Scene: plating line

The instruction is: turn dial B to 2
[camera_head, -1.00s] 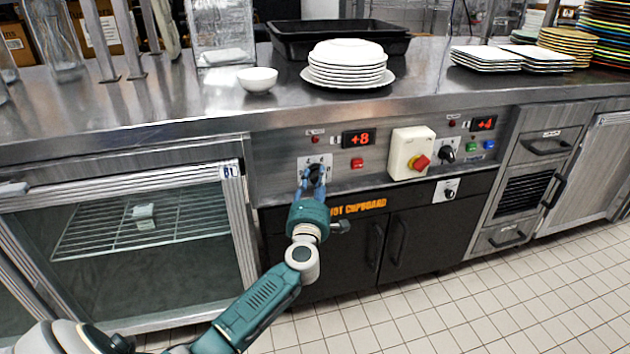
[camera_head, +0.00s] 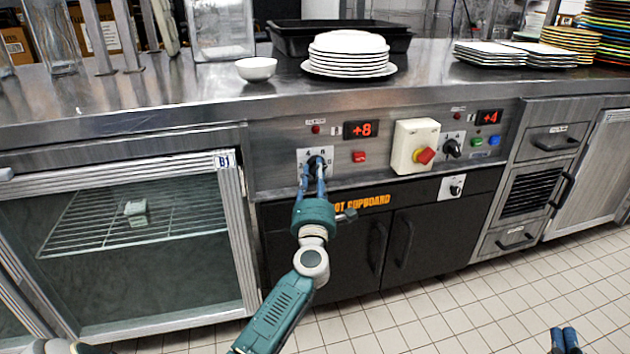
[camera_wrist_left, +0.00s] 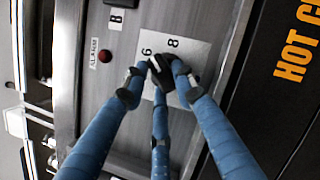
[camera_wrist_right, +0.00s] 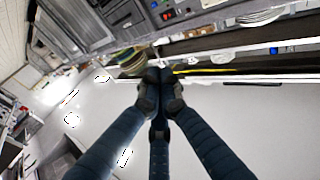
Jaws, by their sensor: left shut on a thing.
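Dial B is a black knob (camera_head: 317,163) on a white numbered plate (camera_head: 302,156) at the left of the steel control panel. My left gripper (camera_head: 315,172) is shut on this knob, its blue fingers around it. In the left wrist view, the fingertips (camera_wrist_left: 168,74) close around the dark knob, with 6 and 8 legible on the plate (camera_wrist_left: 188,42) and a "B" label (camera_wrist_left: 116,19) nearby. The fingers hide the pointer and other numbers. The display (camera_head: 360,130) above reads +8. My right gripper (camera_head: 565,340) is low at the right, away from the panel; its fingertips meet in its wrist view (camera_wrist_right: 160,82).
A red button (camera_head: 359,157), a cream switch box with a red knob (camera_head: 415,146) and a second black dial (camera_head: 453,147) lie to the right. The second display (camera_head: 489,118) reads +4. Plates (camera_head: 348,55) and a bowl (camera_head: 256,68) stand on the counter above.

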